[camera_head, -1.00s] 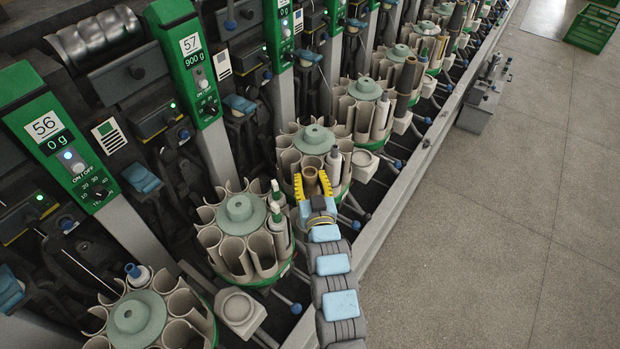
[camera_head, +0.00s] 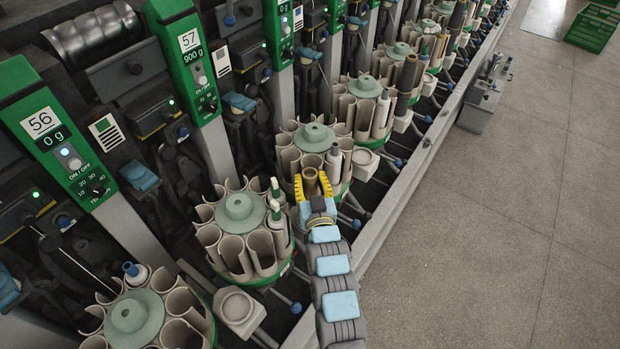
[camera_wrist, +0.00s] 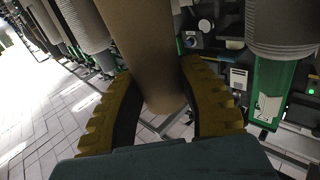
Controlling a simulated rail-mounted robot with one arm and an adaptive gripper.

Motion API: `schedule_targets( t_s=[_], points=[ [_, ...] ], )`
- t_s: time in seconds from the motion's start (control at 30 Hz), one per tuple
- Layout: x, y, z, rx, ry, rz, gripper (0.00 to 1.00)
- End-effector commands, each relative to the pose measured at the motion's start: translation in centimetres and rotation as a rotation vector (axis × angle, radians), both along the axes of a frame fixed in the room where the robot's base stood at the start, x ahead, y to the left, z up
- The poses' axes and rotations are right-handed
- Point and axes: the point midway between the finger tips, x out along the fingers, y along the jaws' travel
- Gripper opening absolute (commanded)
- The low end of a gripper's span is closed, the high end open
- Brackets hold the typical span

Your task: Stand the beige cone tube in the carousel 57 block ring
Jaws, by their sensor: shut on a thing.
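The beige cone tube (camera_head: 311,180) is between the yellow-padded fingers of my gripper (camera_head: 312,184), which is shut on it. In the wrist view the tube (camera_wrist: 145,50) stands between both fingers, and its lower end shows. In the head view the tube is at the front of the carousel behind it; whether it touches that carousel cannot be told. The 57 panel (camera_head: 188,42) reads 900 g. The carousel below that panel (camera_head: 240,206) has a green-grey hub and a ring of beige blocks. It is left of and below my gripper, and holds small white-and-green tubes at its right side.
The 56 panel (camera_head: 41,122) and its nearby carousel (camera_head: 130,312) are at the lower left. Another carousel (camera_head: 314,136) stands right behind my gripper, with a grey-white tube (camera_head: 333,160) at its edge.

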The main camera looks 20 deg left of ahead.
Motion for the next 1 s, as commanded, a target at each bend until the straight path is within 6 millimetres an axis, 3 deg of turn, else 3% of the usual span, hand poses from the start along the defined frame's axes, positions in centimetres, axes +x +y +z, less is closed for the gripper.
schedule_targets(
  t_s=[1.0],
  points=[
    [0.0,0.0,-2.1,0.0,0.0,0.0,0.08]
  ],
)
